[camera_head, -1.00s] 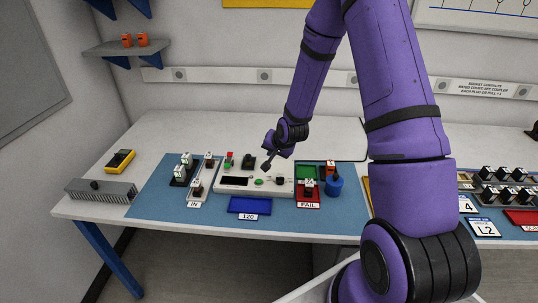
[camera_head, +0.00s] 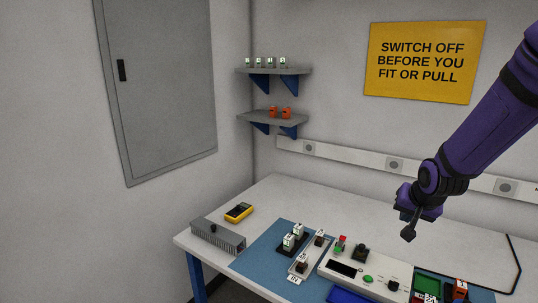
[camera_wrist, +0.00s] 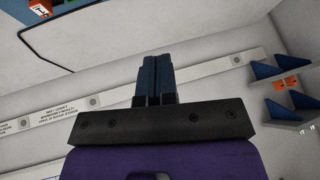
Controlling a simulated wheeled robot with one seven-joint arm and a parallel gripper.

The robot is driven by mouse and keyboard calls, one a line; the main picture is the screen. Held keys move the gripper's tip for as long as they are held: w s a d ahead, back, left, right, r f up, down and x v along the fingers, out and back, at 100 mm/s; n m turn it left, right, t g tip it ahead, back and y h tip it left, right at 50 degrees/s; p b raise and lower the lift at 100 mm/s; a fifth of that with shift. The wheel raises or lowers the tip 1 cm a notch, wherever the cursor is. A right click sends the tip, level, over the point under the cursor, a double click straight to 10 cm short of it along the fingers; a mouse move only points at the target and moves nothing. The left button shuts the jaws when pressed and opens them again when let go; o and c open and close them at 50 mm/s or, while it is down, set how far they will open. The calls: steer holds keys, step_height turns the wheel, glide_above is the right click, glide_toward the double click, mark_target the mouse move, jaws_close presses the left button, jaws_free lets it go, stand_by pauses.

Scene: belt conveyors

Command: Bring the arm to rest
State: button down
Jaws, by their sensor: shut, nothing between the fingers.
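My purple arm (camera_head: 485,118) reaches in from the right in the head view. My gripper (camera_head: 408,236) hangs over the bench, above the grey test box and apart from everything on it. In the wrist view the gripper's two dark fingers (camera_wrist: 155,78) lie side by side, shut, with nothing between them. Behind them the wrist view shows the wall and its socket rail.
Below the gripper stand a test box (camera_head: 365,274), a pale rail (camera_head: 310,256) and a black holder (camera_head: 292,243) on a blue mat (camera_head: 262,250). A yellow meter (camera_head: 239,212) and grey ribbed block (camera_head: 217,237) sit left. Shelves (camera_head: 275,117) jut from the wall.

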steer(key=s+a+r+n, duration=0.1)
steer(key=s+r, duration=0.5)
steer(key=s, duration=0.3)
steer(key=s+a+r+n, duration=0.2)
steer(key=s+r, duration=0.4)
steer(key=s, duration=0.3)
steer(key=s+a+r+n+g, duration=0.1)
steer(key=s+a+r+n, duration=0.1)
steer(key=s+r, duration=0.4)
steer(key=s, duration=0.4)
steer(key=shift+a+r, duration=0.1)
